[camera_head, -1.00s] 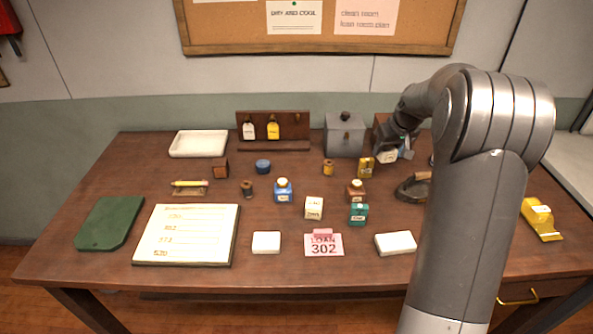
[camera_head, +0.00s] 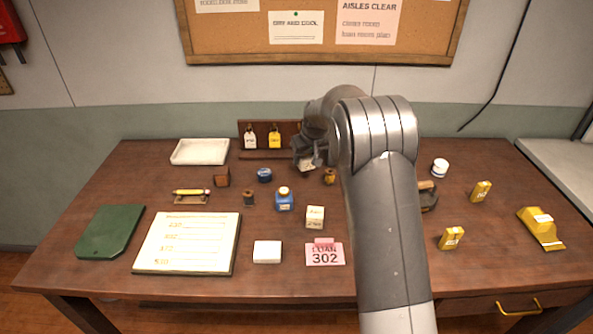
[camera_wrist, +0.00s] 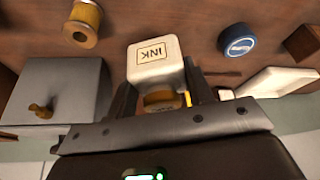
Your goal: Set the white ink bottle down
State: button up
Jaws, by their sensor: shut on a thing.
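The white ink bottle (camera_wrist: 155,60) is in my gripper (camera_wrist: 164,92), with its "INK" label and brownish cap showing in the wrist view. The fingers are shut on it from both sides near the cap. In the head view my gripper (camera_head: 309,160) is above the back middle of the table, and the bottle (camera_head: 305,166) shows only as a small pale patch beneath it. I cannot tell its height over the wood or whether its base touches anything.
A grey lidded box (camera_wrist: 62,95), a yellow spool (camera_wrist: 83,22) and a blue round tin (camera_wrist: 237,40) surround the bottle. A white tray (camera_head: 200,151) stands back left. A blue bottle (camera_head: 284,201) and a cream bottle (camera_head: 315,217) stand nearer. A wooden rack (camera_head: 262,134) stands behind.

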aim_at(297, 178)
jog(key=a+f, duration=0.1)
jog(key=w+a+f, duration=0.1)
jog(key=a, duration=0.1)
jog(key=shift+f, duration=1.95)
jog(key=shift+f, duration=0.1)
jog(key=o, duration=1)
